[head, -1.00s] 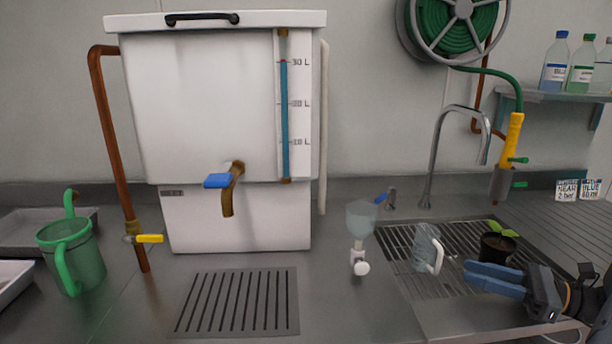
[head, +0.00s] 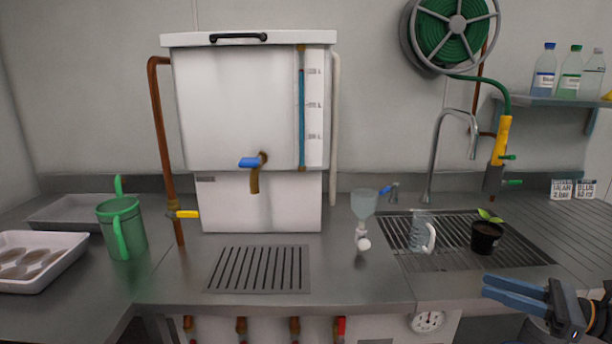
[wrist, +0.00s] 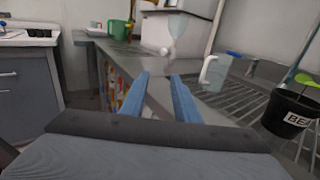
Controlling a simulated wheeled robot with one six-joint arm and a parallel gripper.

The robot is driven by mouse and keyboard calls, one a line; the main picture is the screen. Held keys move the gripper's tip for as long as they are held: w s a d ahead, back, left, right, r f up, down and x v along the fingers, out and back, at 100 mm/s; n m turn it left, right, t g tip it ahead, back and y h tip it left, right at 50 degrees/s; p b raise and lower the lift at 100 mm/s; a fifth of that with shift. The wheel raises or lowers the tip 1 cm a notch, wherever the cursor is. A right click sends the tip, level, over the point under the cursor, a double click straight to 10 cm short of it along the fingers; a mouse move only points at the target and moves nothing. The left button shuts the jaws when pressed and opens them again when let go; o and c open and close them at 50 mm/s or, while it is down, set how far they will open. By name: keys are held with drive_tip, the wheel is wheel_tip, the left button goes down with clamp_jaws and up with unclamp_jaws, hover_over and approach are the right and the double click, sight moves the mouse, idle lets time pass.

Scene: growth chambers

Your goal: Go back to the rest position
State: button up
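My gripper (head: 516,292) is at the lower right of the head view, in front of the counter edge, below the potted plant. Its two blue fingers also show in the wrist view (wrist: 163,95). They are spread apart with nothing between them. The arm behind the gripper runs out of the head view at the right edge.
A black pot with a seedling (head: 487,237) and a clear jug (head: 420,233) stand on the sink grate (head: 450,262). A funnel (head: 363,204) stands left of them. A white tank (head: 250,110), a green jug (head: 122,228) and a white tray (head: 38,283) are further left.

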drive_tip(key=s+a+n+g+h, duration=0.3)
drive_tip(key=a+n+h, duration=0.2)
drive_tip(key=a+n, duration=0.2)
drive_tip(key=s+a+f+n+g+h, duration=0.1)
drive_tip(key=s+a+n+g+h, duration=0.2)
drive_tip(key=a+n+h, duration=0.2)
drive_tip(key=s+a+n+g+h, duration=0.3)
drive_tip(key=s+a+n+h, duration=0.1)
drive_tip(key=a+n, duration=0.7)
drive_tip(key=shift+f+n+h, duration=0.2)
drive_tip(key=shift+n+h, duration=0.3)
drive_tip(key=shift+n, duration=0.4)
